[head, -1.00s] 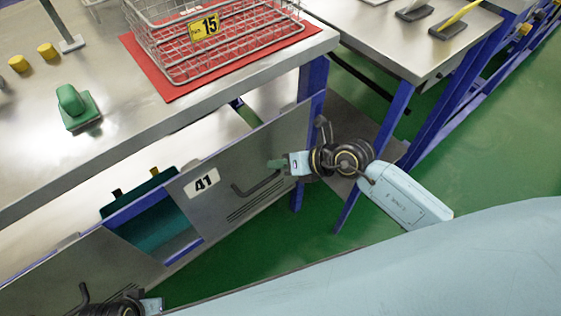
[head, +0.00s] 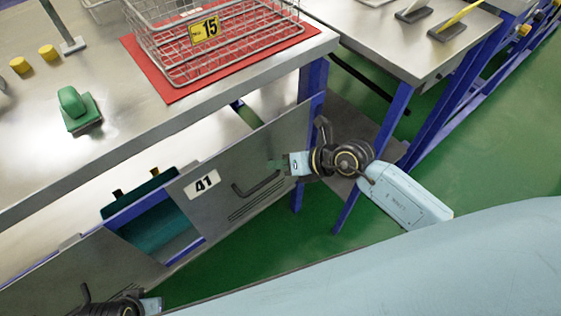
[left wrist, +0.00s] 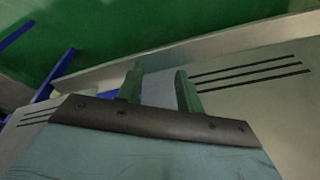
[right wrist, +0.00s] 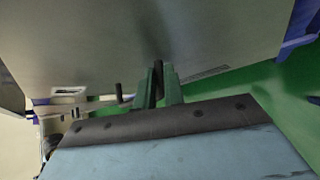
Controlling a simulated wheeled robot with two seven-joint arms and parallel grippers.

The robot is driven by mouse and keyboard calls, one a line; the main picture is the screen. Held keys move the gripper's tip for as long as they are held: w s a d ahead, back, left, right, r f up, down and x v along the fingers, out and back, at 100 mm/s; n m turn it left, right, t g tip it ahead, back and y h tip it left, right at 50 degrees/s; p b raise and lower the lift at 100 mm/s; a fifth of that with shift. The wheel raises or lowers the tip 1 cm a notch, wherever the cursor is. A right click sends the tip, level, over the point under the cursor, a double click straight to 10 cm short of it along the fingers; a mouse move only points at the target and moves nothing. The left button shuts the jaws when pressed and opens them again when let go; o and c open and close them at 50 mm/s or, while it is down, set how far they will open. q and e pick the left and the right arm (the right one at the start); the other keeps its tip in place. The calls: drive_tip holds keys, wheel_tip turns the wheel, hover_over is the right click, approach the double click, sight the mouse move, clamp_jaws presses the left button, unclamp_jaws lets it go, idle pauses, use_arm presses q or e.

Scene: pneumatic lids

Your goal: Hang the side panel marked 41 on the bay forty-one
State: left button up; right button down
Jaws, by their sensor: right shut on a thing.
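The grey side panel marked 41 (head: 228,190) stands on edge along the bench's lower front, with its black-on-white number label (head: 201,184) and a dark bar handle (head: 252,188). My right gripper (head: 277,165) is shut on the right part of this handle; its green fingers (right wrist: 164,88) close on the dark bar in the right wrist view. Whether the panel's edges are hooked on the frame I cannot tell. My left gripper (left wrist: 160,88) has its fingers apart, near a grey panel with dark slots; in the head view its fingers are hidden at the bottom left.
Another grey panel (head: 50,280) is at the lower left. A blue-framed opening (head: 165,232) with a teal box (head: 140,193) lies between the panels. The steel bench (head: 140,110) carries a wire basket marked 15 (head: 215,45) and a green block (head: 78,105).

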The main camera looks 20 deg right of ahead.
drive_tip(key=shift+r+p, duration=1.5)
drive_tip(key=shift+p, duration=0.25)
drive_tip(key=shift+s, duration=0.1)
drive_tip(key=s+d+p, duration=0.3)
drive_tip(key=s+p, duration=0.1)
drive_tip(key=s, duration=0.5)
drive_tip(key=shift+s+d+f+p, duration=0.15)
drive_tip(key=shift+p, duration=0.2)
drive_tip(key=c, duration=2)
unclamp_jaws()
drive_tip(key=shift+f, duration=0.1)
drive_tip(key=shift+c, duration=0.2)
drive_tip(key=o, duration=0.3)
drive_tip(key=shift+o, duration=0.2)
